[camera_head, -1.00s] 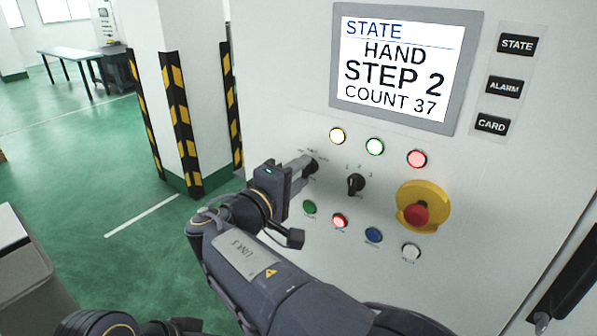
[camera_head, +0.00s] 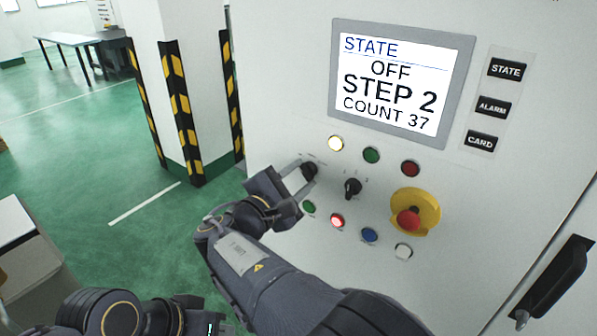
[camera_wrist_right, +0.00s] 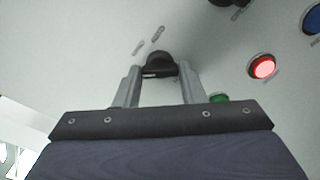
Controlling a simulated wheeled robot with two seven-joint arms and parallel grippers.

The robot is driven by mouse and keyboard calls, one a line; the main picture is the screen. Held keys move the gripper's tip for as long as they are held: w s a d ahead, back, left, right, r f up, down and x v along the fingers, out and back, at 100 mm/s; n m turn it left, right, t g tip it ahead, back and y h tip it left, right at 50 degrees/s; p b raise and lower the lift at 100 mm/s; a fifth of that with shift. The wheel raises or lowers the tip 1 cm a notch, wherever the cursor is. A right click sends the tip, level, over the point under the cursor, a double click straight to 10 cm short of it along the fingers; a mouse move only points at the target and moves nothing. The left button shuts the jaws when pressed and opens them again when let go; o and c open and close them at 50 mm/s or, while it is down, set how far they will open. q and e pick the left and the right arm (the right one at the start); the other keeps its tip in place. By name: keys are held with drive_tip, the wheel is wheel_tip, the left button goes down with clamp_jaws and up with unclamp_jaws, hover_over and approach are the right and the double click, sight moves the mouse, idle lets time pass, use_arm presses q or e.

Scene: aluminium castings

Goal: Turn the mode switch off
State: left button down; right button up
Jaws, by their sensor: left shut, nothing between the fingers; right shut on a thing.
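The mode switch (camera_head: 310,169) is a black knob at the left of the control row on the pale cabinet. My right gripper (camera_head: 302,176) is shut on it and tilted against the panel. In the right wrist view, the two fingers (camera_wrist_right: 159,74) stand on either side of the black knob (camera_wrist_right: 158,60); the fingers hide part of it. The panel screen (camera_head: 398,82) reads STATE, OFF, STEP 2, COUNT 37. My left gripper (camera_head: 208,328) shows only in part at the bottom edge, away from the panel; its fingers are cut off.
A second black selector (camera_head: 353,188) sits close right of the mode switch. Below are green (camera_head: 309,207), lit red (camera_head: 337,220), blue (camera_head: 369,235) and white (camera_head: 403,251) buttons. A red emergency stop (camera_head: 408,219) is further right. A striped pillar (camera_head: 178,100) stands left.

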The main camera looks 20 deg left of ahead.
drive_tip(key=shift+n, duration=0.5)
drive_tip(key=o, duration=1)
